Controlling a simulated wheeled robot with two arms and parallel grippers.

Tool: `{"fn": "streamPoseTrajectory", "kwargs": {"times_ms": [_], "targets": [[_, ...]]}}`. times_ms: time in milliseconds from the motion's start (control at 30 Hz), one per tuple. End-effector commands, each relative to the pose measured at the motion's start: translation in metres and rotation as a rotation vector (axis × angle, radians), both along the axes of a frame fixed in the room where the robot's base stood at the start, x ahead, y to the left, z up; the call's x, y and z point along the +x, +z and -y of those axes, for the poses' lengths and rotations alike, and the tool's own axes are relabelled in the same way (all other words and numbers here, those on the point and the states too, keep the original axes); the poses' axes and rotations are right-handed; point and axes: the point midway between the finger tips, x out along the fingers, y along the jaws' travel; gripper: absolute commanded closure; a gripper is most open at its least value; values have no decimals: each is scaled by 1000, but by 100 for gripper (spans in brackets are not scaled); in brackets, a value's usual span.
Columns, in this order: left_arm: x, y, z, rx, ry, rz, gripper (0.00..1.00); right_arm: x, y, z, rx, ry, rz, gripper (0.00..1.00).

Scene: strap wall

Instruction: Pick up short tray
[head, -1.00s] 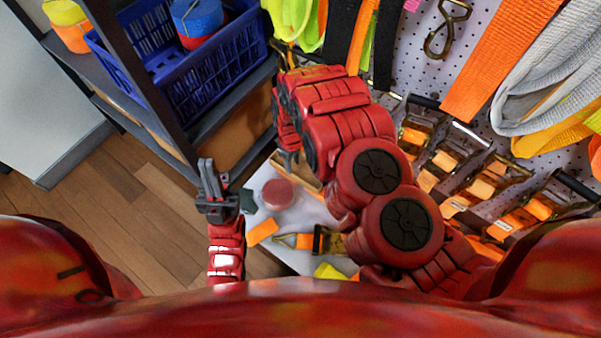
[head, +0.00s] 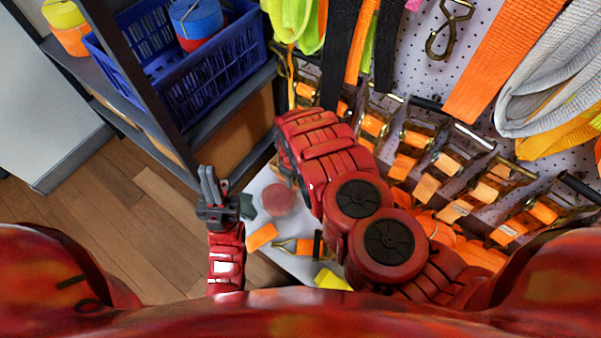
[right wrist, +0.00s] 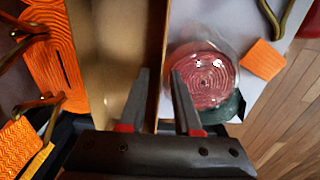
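The tan short tray (right wrist: 118,50) shows in the right wrist view, with its thin side wall running up the middle of the picture. My right gripper (right wrist: 160,75) is open, with one finger over the tray's inside and the other on the outer side of that wall. I cannot tell whether either finger touches it. In the head view, my red right arm hides the tray and the right gripper. My left gripper (head: 208,180) is left of the white tabletop, holding nothing visible; its finger gap is unclear.
A clear round container with a coiled pink strap (right wrist: 205,78) stands right beside the tray wall. An orange piece (head: 262,236) and a dark green item (head: 247,205) lie near. Ratchet straps (head: 440,165) hang on the pegboard at right. A shelf holds a blue basket (head: 215,85).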

Motion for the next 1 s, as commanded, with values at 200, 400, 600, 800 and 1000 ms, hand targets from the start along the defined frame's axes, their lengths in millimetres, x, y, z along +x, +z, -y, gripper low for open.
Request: {"fn": "streamPoseTrajectory", "kwargs": {"times_ms": [200, 400, 600, 800, 1000], "targets": [[0, 0, 0, 0, 0, 0, 100, 0, 0, 0, 0, 0, 0, 100], [0, 0, 0, 0, 0, 0, 100, 0, 0, 0, 0, 0, 0, 100], [0, 0, 0, 0, 0, 0, 100, 0, 0, 0, 0, 0, 0, 100], [0, 0, 0, 0, 0, 0, 100, 0, 0, 0, 0, 0, 0, 100], [0, 0, 0, 0, 0, 0, 100, 0, 0, 0, 1, 0, 1, 100]]}}
